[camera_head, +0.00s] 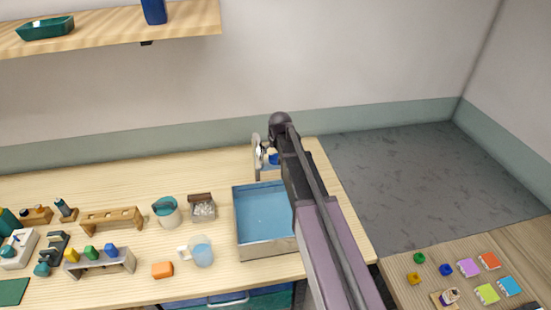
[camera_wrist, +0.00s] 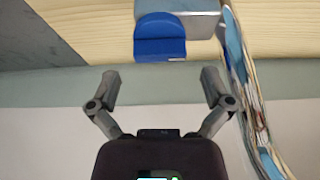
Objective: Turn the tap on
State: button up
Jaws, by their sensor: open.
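The silver tap (camera_head: 257,153) stands at the back of the table behind the blue basin (camera_head: 263,212). A blue part, which looks like its handle (camera_head: 273,158), shows beside it, partly hidden by my dark arm. In the wrist view the blue handle (camera_wrist: 160,40) sits on a grey metal block (camera_wrist: 200,22). My gripper (camera_wrist: 160,84) is open and empty, its two fingers spread on either side below the handle in the picture, apart from it. My fingers cannot be made out in the head view.
A curved, shiny, streaked surface (camera_wrist: 246,85), perhaps the tap's spout, runs close by the right finger in the wrist view. A mug (camera_head: 202,251), a teal-topped container (camera_head: 167,210) and a wooden rack (camera_head: 111,219) stand left of the basin. The wall is close behind.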

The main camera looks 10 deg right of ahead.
aim_at(275, 157)
jog(key=shift+b+x, duration=0.85)
jog(key=shift+x, duration=0.4)
jog(key=c, duration=1)
